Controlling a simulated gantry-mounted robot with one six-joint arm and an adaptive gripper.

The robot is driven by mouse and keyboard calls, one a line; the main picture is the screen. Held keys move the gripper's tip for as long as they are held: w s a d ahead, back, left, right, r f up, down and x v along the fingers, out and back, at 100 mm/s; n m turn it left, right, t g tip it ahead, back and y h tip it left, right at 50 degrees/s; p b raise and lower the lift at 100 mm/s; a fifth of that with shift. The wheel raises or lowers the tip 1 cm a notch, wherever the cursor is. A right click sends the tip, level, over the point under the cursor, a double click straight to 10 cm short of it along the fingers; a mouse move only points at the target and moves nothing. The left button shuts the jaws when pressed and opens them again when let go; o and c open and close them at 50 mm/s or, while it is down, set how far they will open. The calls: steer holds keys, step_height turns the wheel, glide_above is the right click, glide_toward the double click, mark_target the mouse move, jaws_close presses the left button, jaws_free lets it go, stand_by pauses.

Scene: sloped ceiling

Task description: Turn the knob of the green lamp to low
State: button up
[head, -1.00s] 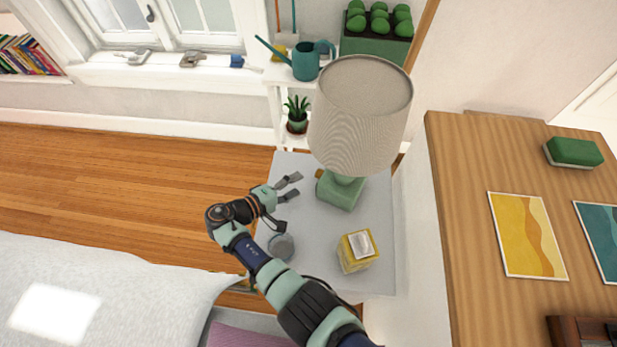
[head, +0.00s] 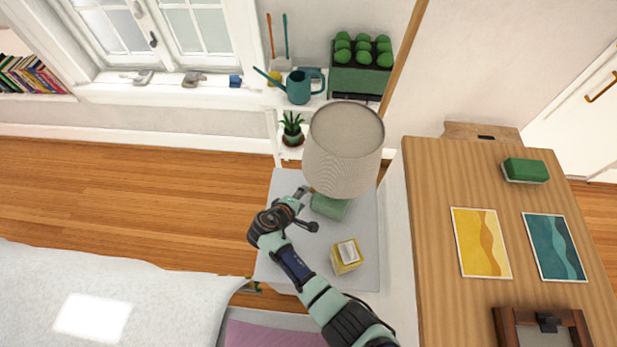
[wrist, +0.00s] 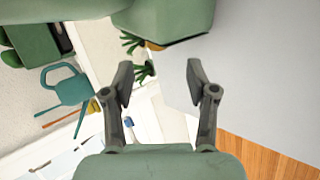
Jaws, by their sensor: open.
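The green lamp has a grey-beige shade (head: 343,150) and a blocky green base (head: 331,208) standing on a pale grey bedside table (head: 355,278). The base also shows large at the top of the wrist view (wrist: 170,18). I cannot make out the knob or its setting. My gripper (head: 308,208) is just left of the base, its two fingers spread toward it. In the wrist view my gripper (wrist: 160,78) is open, with nothing between the fingers. I cannot tell whether a finger touches the base.
A yellow box (head: 346,257) stands on the table in front of the lamp. Behind are a potted plant (head: 292,130), a teal watering can (head: 299,86) and a green planter (head: 359,78). A wooden surface (head: 430,215) is on the right. Open floor (head: 130,190) is on the left.

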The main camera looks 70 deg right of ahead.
mark_target(311, 191)
steer(key=shift+s+d+r+t, duration=0.1)
steer(key=shift+s+d+t, duration=0.2)
steer(key=shift+t, duration=0.1)
steer(key=b+x, duration=0.2)
steer(key=x, duration=0.5)
jaws_close()
steer(key=f+b, duration=0.1)
steer(key=b, duration=0.2)
steer(key=shift+a+f+h+b, duration=0.15)
steer(key=shift+f+h+b, duration=0.05)
steer(key=shift+h+b, duration=0.2)
steer(key=h+b, duration=0.1)
steer(key=b, duration=0.1)
steer(key=shift+b, duration=0.3)
steer(key=shift+r+h, duration=0.4)
steer(key=shift+r, duration=0.05)
